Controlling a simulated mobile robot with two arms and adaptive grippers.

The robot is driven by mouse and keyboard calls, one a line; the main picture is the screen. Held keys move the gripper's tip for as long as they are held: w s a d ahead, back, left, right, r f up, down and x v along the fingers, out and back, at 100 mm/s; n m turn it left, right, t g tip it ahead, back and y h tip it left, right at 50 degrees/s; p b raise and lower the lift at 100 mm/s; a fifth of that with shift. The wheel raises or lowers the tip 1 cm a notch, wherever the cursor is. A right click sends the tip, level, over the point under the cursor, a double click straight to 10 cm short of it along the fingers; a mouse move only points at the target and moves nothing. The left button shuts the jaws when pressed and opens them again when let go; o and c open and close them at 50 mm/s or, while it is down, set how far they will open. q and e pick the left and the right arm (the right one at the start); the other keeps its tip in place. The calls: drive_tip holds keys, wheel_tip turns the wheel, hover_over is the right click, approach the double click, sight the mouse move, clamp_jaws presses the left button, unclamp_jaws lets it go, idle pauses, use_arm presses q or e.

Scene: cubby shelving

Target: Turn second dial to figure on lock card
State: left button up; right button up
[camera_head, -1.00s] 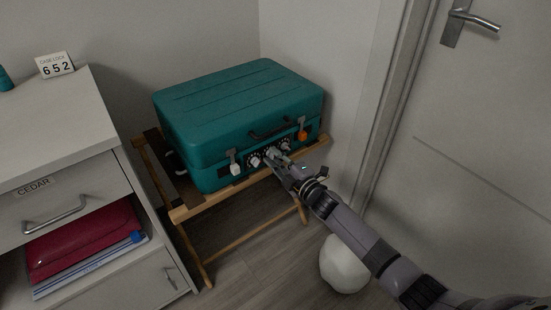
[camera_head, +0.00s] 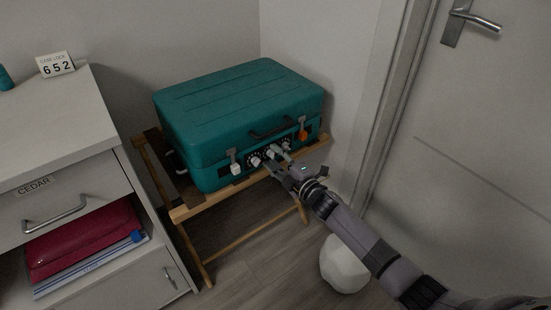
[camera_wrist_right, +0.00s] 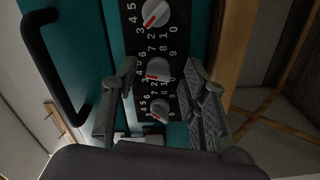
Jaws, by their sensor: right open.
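The teal case (camera_head: 240,105) has a dark lock panel on its front with three pale dials. The wrist view shows them in a column: a top dial (camera_wrist_right: 155,13), a middle dial (camera_wrist_right: 158,70) and a bottom dial (camera_wrist_right: 160,108). Each has a red mark toward its lower left; the exact figures are hard to read. My right gripper (camera_head: 277,164) is open in front of the panel. In the wrist view its fingers (camera_wrist_right: 162,75) lie on either side of the middle dial, with no clear contact. The lock card (camera_head: 55,65) reads "CASE LOCK 652". My left gripper is out of view.
The case rests on a wooden folding stand (camera_head: 180,212). Its black handle (camera_head: 271,128) and an orange tag (camera_head: 303,135) are close to the dials. A grey cabinet (camera_head: 70,125) stands left, a door (camera_head: 480,130) right. A white round object (camera_head: 343,265) is below my arm.

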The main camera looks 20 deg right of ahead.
drive_tip(key=v, duration=1.2)
idle(0.5)
